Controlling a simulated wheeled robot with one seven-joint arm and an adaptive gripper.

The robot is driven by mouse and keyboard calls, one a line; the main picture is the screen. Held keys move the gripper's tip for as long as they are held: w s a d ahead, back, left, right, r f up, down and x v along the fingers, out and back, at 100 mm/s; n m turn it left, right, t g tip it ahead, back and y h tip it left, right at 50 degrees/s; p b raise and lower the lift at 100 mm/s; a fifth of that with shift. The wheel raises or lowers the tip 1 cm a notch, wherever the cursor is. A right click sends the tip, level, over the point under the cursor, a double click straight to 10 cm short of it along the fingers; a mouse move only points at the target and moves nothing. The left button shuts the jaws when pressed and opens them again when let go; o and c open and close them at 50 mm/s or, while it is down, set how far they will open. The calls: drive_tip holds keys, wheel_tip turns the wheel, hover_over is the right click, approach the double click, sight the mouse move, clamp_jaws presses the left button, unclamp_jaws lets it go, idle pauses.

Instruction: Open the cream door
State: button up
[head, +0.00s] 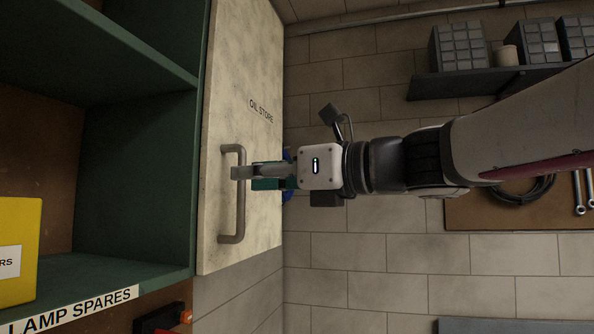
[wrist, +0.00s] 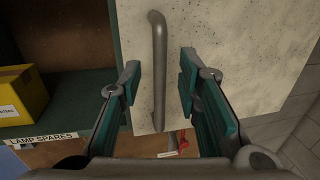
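The cream door (head: 225,115) is a speckled panel marked "OIL STORE", and it appears shut beside the green shelving. Its grey upright bar handle (head: 240,215) is on the lower part of the door. My gripper (head: 252,174) is level with the middle of the handle. In the wrist view, my gripper (wrist: 160,85) is open, with one finger left and one right of the handle (wrist: 159,45). Gaps show on both sides of the bar there. The cream door (wrist: 220,50) fills the upper right of that view. The nearer finger hides part of the handle in the head view.
Left of the door is an open green shelf unit (head: 135,160) with a yellow bin (head: 20,240) above a "LAMP SPARES" label (head: 80,310). A dark wall shelf (head: 465,80) with grey boxes is at the upper right. Tiled wall shows behind my arm.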

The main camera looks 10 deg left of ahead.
drive_tip(key=shift+x, duration=1.6)
clamp_jaws()
